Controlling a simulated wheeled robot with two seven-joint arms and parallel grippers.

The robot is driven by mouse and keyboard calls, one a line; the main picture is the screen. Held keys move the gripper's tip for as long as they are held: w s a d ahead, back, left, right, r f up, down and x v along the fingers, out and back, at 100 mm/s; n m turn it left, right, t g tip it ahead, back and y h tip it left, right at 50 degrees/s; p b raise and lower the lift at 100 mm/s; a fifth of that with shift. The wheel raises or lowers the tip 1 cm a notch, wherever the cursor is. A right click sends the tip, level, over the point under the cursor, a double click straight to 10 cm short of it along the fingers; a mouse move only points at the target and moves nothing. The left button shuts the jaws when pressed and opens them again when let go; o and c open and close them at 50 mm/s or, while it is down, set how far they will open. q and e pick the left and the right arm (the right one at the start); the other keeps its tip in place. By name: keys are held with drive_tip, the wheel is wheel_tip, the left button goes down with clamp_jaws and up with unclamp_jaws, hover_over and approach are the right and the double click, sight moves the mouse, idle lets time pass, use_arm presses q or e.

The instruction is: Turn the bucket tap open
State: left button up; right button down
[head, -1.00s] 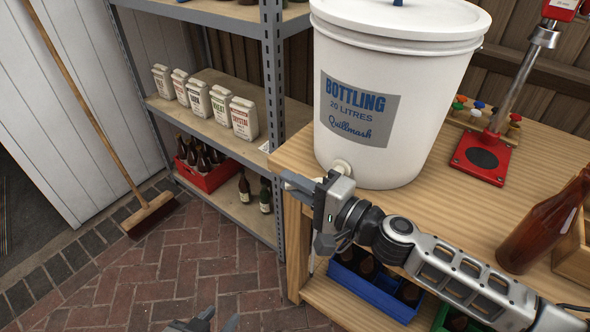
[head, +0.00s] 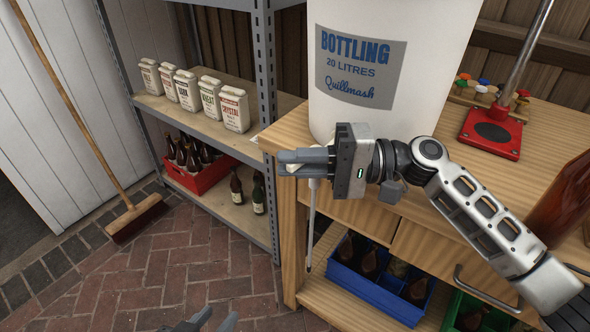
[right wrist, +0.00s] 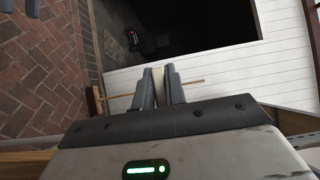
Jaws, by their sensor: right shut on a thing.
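The white bottling bucket (head: 385,85) stands on the wooden bench near its left end. Its top is out of the head view. My right gripper (head: 297,163) is in front of the bucket's lower left side, fingers pointing left. It is shut on a pale piece of the bucket tap (head: 297,172), mostly hidden by the fingers. In the right wrist view a pale strip (right wrist: 158,85) shows between the fingers. A thin tube (head: 311,225) hangs below the tap. How far the tap is turned cannot be told. My left gripper (head: 212,321) shows only its fingertips, apart, at the bottom edge.
A blue crate of bottles (head: 375,290) and a green crate (head: 470,315) sit on the bench's lower shelf. A red-based capper (head: 490,138) and a brown bottle (head: 560,205) stand on the bench. Metal shelving (head: 268,100) is at left.

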drive_tip(key=shift+f, duration=0.1)
idle(0.3)
drive_tip(key=c, duration=1.4)
unclamp_jaws()
drive_tip(key=shift+c, duration=0.2)
